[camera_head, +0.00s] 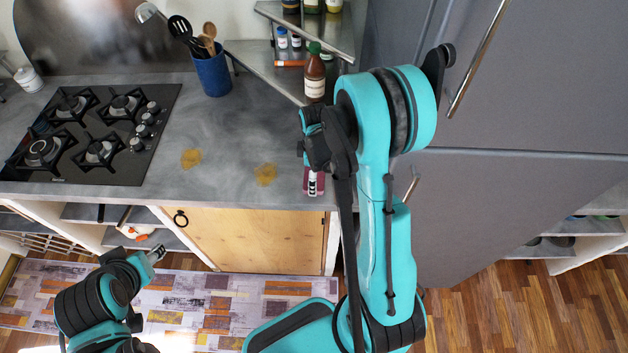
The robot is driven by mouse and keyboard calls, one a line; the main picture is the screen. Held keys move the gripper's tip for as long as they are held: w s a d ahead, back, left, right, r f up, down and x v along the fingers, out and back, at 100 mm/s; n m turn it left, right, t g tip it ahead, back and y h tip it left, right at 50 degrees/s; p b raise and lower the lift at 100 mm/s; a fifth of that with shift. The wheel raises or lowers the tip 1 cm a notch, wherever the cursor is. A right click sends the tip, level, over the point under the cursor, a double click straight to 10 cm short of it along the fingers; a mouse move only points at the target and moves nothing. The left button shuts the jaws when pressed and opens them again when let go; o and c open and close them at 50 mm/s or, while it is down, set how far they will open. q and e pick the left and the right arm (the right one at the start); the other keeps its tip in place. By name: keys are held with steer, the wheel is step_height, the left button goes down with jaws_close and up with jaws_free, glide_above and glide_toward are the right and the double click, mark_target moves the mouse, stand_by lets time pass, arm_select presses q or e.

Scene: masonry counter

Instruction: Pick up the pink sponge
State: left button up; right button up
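The pink sponge (321,187) lies at the front edge of the grey counter, to the right of two yellow-brown stains. Only its pink margins show, because my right gripper (312,183) points down over it and covers its middle. I cannot tell whether the fingers touch the sponge or are closed on it. My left gripper (157,253) is low at the left, in front of the cabinets and away from the sponge. Its fingertips are too small to tell open from shut.
The stains (191,158) (265,174) mark the counter (230,130). A gas hob (92,135) is at left, a blue utensil holder (212,75) behind. A sauce bottle (315,78) stands close behind my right arm. A tall grey fridge (530,100) bounds the right side.

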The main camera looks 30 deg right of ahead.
steer(key=shift+f, duration=0.3)
steer(key=c, duration=0.7)
step_height(320, 180, up, 9)
steer(key=shift+r+p, duration=0.1)
steer(key=shift+p, duration=1.05)
steer(key=shift+r, duration=0.45)
steer(key=shift+o, duration=0.6)
steer(key=c, duration=0.4)
steer(key=shift+a, duration=0.1)
